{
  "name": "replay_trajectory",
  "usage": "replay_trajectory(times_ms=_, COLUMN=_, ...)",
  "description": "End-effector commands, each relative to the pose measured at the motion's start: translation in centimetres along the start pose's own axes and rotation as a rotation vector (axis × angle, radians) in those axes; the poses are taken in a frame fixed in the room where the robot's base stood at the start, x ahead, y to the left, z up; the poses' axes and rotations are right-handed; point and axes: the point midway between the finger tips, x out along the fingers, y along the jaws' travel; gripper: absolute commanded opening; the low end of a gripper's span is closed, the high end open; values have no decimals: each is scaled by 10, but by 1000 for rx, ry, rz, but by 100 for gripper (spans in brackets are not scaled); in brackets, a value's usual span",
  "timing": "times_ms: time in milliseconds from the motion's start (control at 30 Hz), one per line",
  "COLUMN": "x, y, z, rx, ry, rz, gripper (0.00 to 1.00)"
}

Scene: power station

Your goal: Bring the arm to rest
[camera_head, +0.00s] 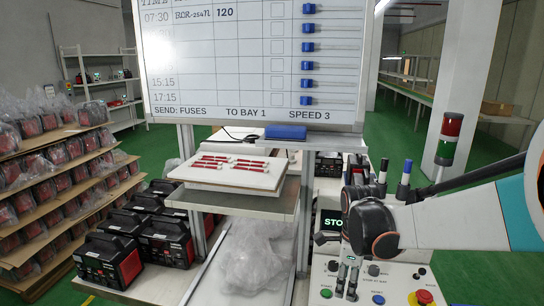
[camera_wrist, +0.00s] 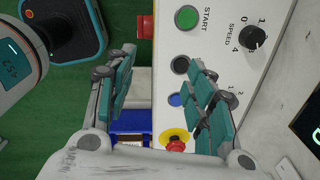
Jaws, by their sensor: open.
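My gripper (camera_head: 347,278) hangs at the lower right of the head view, over the white control panel (camera_head: 398,286). In the wrist view my gripper (camera_wrist: 162,92) has its two teal-padded fingers spread apart with nothing between them. Beyond the fingers the panel shows a green START button (camera_wrist: 187,18), a SPEED knob (camera_wrist: 253,37), a black button (camera_wrist: 181,65), a blue button (camera_wrist: 175,99) and a red stop button on yellow (camera_wrist: 175,141). My arm comes in from the right edge of the head view. Whether the fingers touch the panel cannot be told.
A whiteboard (camera_head: 250,60) stands behind the panel. Left of my gripper, a white board with red fuses (camera_head: 230,172) rests on a stand. A signal lamp (camera_head: 450,130) stands behind my arm. Shelves (camera_head: 50,205) of wrapped red units and black-red machines (camera_head: 108,262) fill the left.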

Motion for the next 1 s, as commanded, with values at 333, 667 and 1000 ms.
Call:
replay_trajectory(times_ms=333, x=-19, y=12, z=-6, rx=-146, ry=-16, rz=-40, gripper=49)
replay_trajectory(times_ms=667, x=-49, y=35, z=-17, rx=-411, ry=-29, rz=-117, gripper=49)
replay_trajectory(times_ms=1000, x=-91, y=89, z=-42, rx=-953, ry=12, rz=-291, gripper=49)
